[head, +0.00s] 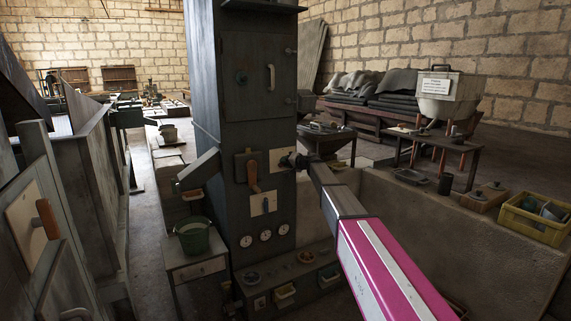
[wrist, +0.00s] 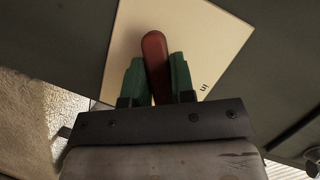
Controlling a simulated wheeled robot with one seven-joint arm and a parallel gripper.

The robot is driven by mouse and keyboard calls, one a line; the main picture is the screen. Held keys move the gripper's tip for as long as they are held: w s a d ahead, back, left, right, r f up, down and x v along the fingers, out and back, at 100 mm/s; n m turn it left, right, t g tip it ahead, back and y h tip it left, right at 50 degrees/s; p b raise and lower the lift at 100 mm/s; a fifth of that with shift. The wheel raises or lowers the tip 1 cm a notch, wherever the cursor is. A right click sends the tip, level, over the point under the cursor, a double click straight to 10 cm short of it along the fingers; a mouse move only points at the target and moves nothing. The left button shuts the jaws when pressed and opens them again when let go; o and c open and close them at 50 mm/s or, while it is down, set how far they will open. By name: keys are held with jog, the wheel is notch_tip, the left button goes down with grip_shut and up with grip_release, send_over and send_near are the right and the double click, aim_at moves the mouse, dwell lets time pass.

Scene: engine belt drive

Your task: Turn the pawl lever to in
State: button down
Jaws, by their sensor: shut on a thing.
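The pawl lever has a red handle (wrist: 155,48), seen in the wrist view. It stands in front of a cream plate (wrist: 195,35) that carries the word "in" near its right edge. My gripper (wrist: 157,63) has its green fingers on both sides of the handle and is shut on it. The handle's tip points up in that view, away from the "in" mark at lower right. In the head view my gripper (head: 291,160) is at a cream plate (head: 279,154) on the tall grey cabinet (head: 215,110); there the handle is hidden.
Gauges (head: 265,236) sit below. A green bucket (head: 194,236) stands on a small table at left. A low wall (head: 430,220) runs right of my arm.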

jog(key=n+h, duration=0.2)
jog(key=n, duration=0.2)
jog(key=shift+f, duration=0.1)
jog(key=n+t+h, duration=0.1)
jog(key=n+h, duration=0.2)
jog(key=n, duration=0.1)
jog(key=shift+d+t, duration=0.15)
jog(key=shift+t, duration=0.25)
dwell(0.5)
jog(key=c, duration=1)
grip_release()
jog(key=shift+w, duration=0.1)
jog(key=v, duration=1)
jog(key=shift+s+d, duration=0.2)
jog(key=shift+s, duration=0.15)
